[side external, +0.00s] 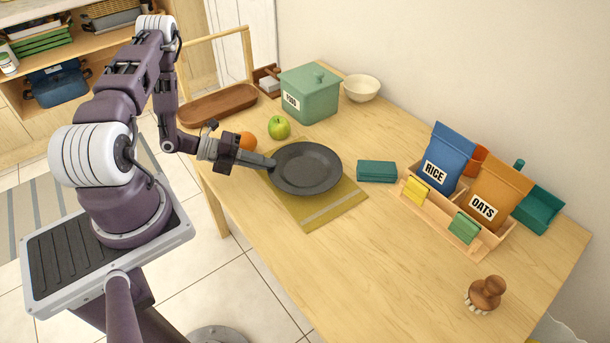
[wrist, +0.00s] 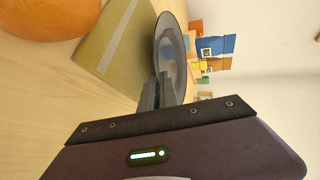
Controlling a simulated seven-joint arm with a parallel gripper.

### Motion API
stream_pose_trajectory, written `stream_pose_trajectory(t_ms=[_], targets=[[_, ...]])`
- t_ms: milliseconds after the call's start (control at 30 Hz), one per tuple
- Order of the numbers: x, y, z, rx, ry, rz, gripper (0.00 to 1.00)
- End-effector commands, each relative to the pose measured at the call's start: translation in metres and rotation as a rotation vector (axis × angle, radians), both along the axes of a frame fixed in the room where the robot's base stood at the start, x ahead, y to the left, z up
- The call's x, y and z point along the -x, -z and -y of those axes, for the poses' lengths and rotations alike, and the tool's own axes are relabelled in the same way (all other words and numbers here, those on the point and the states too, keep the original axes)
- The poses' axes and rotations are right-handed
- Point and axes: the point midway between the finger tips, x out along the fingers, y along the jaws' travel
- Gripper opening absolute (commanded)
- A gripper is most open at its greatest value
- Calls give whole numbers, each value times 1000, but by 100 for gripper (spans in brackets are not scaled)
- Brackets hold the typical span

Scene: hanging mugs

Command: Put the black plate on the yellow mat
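The black plate (side external: 306,168) is round and dark, and lies roughly level over the back part of the yellow mat (side external: 318,215). The mat's striped front part is bare. The plate also shows in the wrist view (wrist: 172,52), with the mat (wrist: 112,40) beside it. My gripper (side external: 268,163) is at the plate's left edge, its fingers close together on the rim. The fingertips (wrist: 160,93) meet the rim in the wrist view. I cannot tell whether the plate's underside touches the mat or is slightly above it.
An orange (side external: 245,141) and a green apple (side external: 279,127) are close to my gripper. A green canister (side external: 310,95) stands behind. A teal box (side external: 377,171) and a wooden rack (side external: 455,215) with bags are right. The front table is mostly clear, except a brush (side external: 487,292).

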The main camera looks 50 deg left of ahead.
Motion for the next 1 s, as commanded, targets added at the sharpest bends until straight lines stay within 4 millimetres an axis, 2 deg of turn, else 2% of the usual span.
stream_pose_trajectory(t_ms=[167, 833, 900, 967, 1000], targets=[[0, 10, 0, 1, 0, 2, 0], [0, 16, 0, 1, 0, 3, 0], [0, 16, 0, 1, 0, 3, 18], [0, 16, 0, 0, 0, 2, 30], [0, 16, 0, 0, 0, 2, 30]])
